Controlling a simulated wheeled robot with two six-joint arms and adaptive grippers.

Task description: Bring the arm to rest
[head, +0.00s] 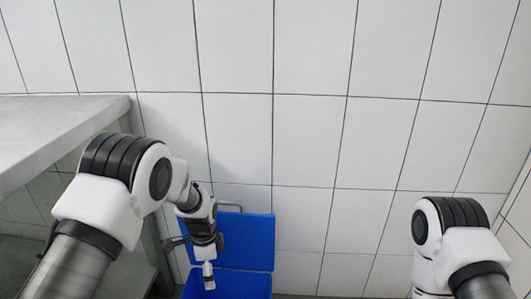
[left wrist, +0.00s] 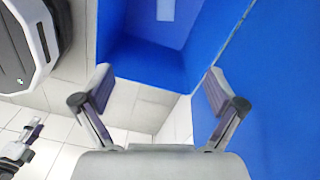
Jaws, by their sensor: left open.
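My left arm comes in from the left in the head view and hangs down. Its left gripper (head: 208,272) is low, in front of a blue container. In the left wrist view the left gripper (left wrist: 158,78) has its two fingers wide apart, with nothing between them. My right arm (head: 450,240) shows at the right edge of the head view, bent downward, its gripper out of frame.
The blue container (head: 247,240) stands by the white tiled wall (head: 310,140); its blue walls also fill much of the left wrist view (left wrist: 285,100). A grey metal table (head: 60,125) is at the left, close to my left arm.

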